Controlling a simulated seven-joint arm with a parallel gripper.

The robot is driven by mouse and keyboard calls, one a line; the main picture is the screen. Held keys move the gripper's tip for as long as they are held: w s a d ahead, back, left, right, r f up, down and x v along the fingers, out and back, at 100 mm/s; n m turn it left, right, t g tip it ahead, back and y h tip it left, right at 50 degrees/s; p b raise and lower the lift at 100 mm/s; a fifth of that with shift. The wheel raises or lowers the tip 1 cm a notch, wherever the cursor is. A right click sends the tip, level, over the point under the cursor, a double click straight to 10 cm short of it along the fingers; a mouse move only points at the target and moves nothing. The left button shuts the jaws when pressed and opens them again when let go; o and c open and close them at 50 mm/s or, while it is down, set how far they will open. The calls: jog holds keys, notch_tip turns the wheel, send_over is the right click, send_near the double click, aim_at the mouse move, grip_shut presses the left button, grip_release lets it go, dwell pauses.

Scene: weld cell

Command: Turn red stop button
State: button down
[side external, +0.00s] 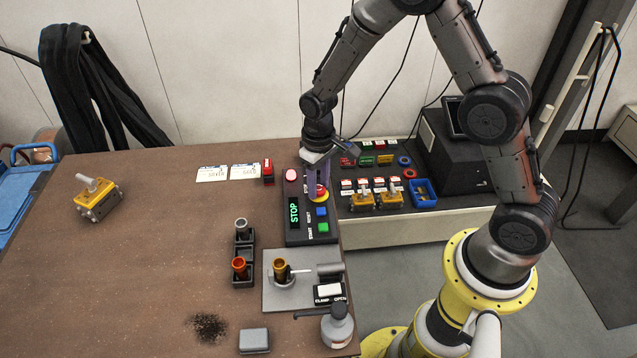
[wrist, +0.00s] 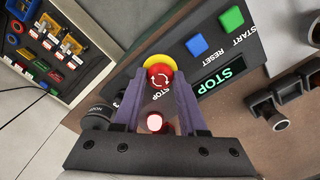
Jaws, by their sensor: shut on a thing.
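The red stop button (wrist: 160,76) has a yellow collar and white turn arrows on its face. It sits on the dark control panel (wrist: 217,50); in the side external view the button (side external: 321,191) is partly hidden by my fingers. My gripper (wrist: 156,84) points down over the panel, its two purple fingers on either side of the red button and shut on it. In the side external view my gripper (side external: 318,186) is at the panel's right edge. The panel's display (side external: 294,213) reads STOP in green.
A blue reset button (wrist: 197,45) and a green start button (wrist: 231,18) are beside the stop button. A lit pink lamp (wrist: 154,122) and a black mode knob (wrist: 97,117) are close to my fingers. A clamp plate (side external: 285,296) lies in front of the panel.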

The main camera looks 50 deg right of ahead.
dwell(0.3)
jog(key=m, duration=0.3)
jog(key=shift+m, duration=1.9)
jog(key=shift+c, duration=2.2)
grip_release()
jog(key=shift+r, duration=0.15)
notch_tip(320, 180, up, 14)
jog(key=shift+f, duration=0.2)
